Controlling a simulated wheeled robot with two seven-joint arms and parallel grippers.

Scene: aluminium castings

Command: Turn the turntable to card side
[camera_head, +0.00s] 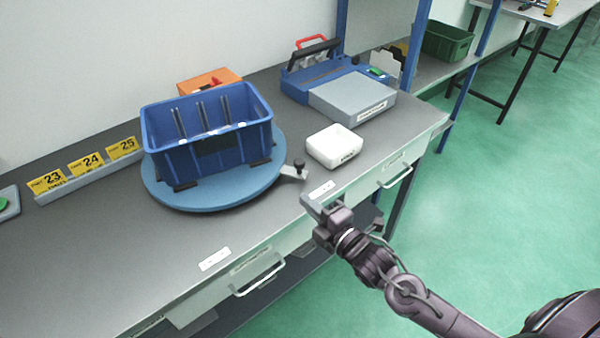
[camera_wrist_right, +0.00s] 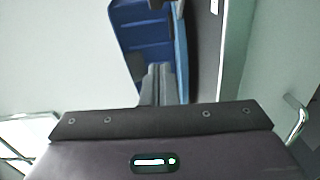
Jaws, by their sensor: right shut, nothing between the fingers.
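The blue round turntable (camera_head: 165,196) lies on the grey bench. A blue crate (camera_head: 255,103) stands on it between dark corner blocks, with a dark rectangular patch on its near wall; I cannot tell whether that is a card. A short grey tab with a black knob (camera_head: 298,167) sticks out at the turntable's right edge. My right gripper (camera_head: 308,202) is shut and empty at the bench's front edge, below and apart from the knob. In the right wrist view its fingers (camera_wrist_right: 158,84) point towards the blue crate (camera_wrist_right: 138,40). My left gripper is not in view.
A white box (camera_head: 334,147) sits right of the turntable, with a grey-and-blue scale-like device (camera_head: 352,98) behind. Yellow number cards (camera_head: 86,165) stand on a rail at left. An orange box (camera_head: 209,80) is behind the crate. Drawer handles (camera_head: 260,280) jut from the front. The bench's left front is clear.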

